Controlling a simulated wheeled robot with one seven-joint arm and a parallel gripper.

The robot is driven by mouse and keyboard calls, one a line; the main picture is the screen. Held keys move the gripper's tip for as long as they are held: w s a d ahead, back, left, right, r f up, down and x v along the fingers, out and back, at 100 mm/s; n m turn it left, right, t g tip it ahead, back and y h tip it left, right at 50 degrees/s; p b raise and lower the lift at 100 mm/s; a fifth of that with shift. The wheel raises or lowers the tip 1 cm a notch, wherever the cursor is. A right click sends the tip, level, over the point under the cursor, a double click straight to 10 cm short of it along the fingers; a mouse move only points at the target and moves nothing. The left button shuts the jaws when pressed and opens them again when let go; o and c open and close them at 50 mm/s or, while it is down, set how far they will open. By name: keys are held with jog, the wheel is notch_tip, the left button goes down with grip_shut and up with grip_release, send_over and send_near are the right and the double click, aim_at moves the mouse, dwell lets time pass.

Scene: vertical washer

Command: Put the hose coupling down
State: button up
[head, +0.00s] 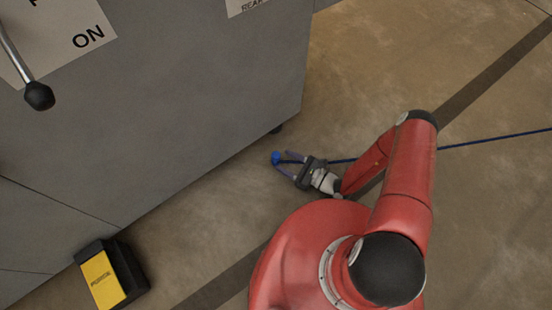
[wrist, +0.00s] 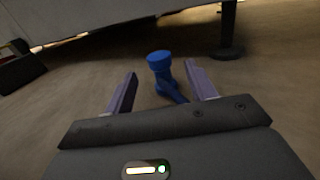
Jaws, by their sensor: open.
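The blue hose coupling (wrist: 160,66) is on the floor in the wrist view, between and slightly beyond the tips of my purple fingers. It also shows in the head view (head: 276,157), near the foot of the grey machine. My gripper (wrist: 160,72) is open, with a gap visible on both sides of the coupling. In the head view my gripper (head: 283,163) reaches down close to the floor around the coupling. A dark blue hose (head: 490,140) runs from the coupling past my arm to the right edge.
The grey washer cabinet (head: 200,110) stands at the left, with a lever (head: 38,95) beside an ON label. A foot of the machine (wrist: 228,52) is just beyond the coupling. A black and yellow box (head: 108,276) stands at lower left.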

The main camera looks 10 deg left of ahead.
aim_at(276, 156)
jog(key=x, duration=0.5)
jog(key=shift+b, duration=0.3)
jog(key=c, duration=1.2)
jog(key=shift+r, duration=0.1)
